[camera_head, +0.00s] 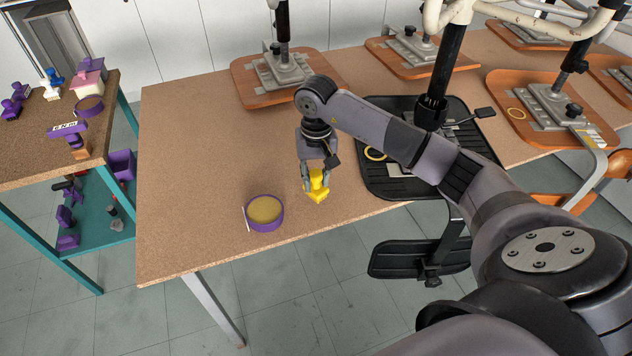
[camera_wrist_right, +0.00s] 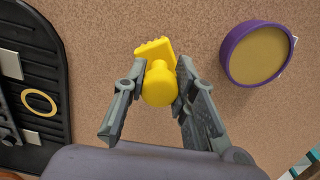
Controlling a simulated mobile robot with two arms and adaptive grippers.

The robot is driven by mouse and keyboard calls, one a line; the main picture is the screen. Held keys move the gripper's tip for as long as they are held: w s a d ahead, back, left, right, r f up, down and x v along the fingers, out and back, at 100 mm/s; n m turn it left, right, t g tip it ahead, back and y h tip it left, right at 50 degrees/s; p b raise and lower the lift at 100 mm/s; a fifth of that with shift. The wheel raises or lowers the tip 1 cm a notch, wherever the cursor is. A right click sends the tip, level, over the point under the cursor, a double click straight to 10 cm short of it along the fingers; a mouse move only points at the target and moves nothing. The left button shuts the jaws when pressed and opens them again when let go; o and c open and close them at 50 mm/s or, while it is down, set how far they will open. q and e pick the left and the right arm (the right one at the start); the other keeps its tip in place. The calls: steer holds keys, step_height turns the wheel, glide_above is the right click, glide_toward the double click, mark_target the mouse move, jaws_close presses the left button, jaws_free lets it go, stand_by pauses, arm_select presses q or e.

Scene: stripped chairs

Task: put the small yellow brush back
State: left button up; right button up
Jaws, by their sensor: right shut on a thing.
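The small yellow brush (camera_head: 317,186) is between the fingers of my right gripper (camera_head: 316,180), low over the brown table near its front edge. In the right wrist view the brush (camera_wrist_right: 158,82) shows its round knob toward me and its flat end pointing away, with the right gripper (camera_wrist_right: 160,100) shut on it. I cannot tell whether the brush touches the table. A round purple dish (camera_head: 264,213) with a tan inside stands on the table to the left of the gripper; it also shows in the right wrist view (camera_wrist_right: 257,53). My left gripper is not in view.
The brown table (camera_head: 190,150) is clear at its left. Black and wooden chair parts with metal plates (camera_head: 284,70) lie at the back and right. A yellow ring (camera_head: 375,154) lies on the black seat. A side cart (camera_head: 30,130) at the left holds several purple items.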

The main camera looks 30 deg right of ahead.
step_height(320, 180, down, 2)
steer(key=shift+f, duration=0.15)
steer(key=shift+f, duration=0.25)
steer(key=o, duration=1)
steer(key=shift+r, duration=0.1)
